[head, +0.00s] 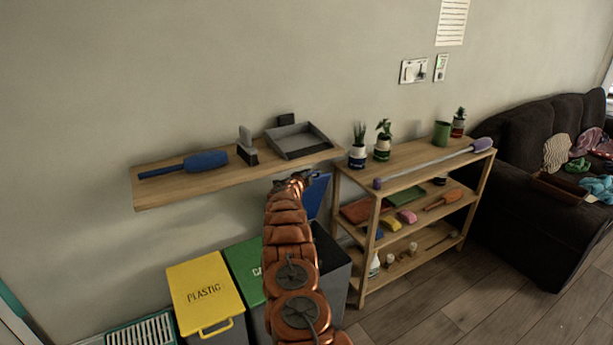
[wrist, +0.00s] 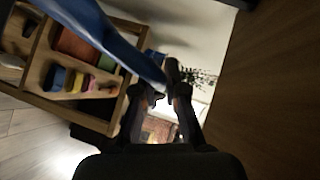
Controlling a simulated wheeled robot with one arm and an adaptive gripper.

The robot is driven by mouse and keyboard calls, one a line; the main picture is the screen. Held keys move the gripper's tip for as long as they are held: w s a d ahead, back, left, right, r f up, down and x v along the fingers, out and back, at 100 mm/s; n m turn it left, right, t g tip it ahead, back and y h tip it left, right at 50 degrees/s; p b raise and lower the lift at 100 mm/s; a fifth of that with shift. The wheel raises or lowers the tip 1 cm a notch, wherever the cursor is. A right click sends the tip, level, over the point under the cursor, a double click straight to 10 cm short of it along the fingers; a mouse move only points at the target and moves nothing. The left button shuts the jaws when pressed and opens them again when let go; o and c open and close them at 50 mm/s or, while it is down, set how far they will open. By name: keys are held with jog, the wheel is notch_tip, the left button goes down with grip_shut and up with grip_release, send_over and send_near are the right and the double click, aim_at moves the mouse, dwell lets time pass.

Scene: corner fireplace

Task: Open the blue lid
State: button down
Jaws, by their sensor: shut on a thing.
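The blue lid (head: 318,194) is raised and steeply tilted above a dark grey bin (head: 333,262), right of the green-lidded bin. My arm covers part of the lid and bin. My gripper (head: 296,180) is at the lid's upper left, just below the wall shelf. In the wrist view the blue lid (wrist: 108,35) runs diagonally to my gripper's fingertips (wrist: 161,90), which are shut on its edge. The exact contact is dark and partly hidden.
A yellow-lidded bin (head: 206,288) and a green lid (head: 245,268) stand left. A wooden wall shelf (head: 215,182) hangs close above. A wooden rack (head: 366,225) with plants and tools stands close right. Open floor (head: 460,290) lies front right.

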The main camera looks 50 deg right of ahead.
jog(key=c, duration=1.2)
grip_release()
jog(key=shift+a, duration=0.1)
jog(key=v, duration=1.1)
jog(key=shift+s+a, duration=0.2)
jog(key=shift+a, duration=0.15)
jog(key=shift+r, duration=0.1)
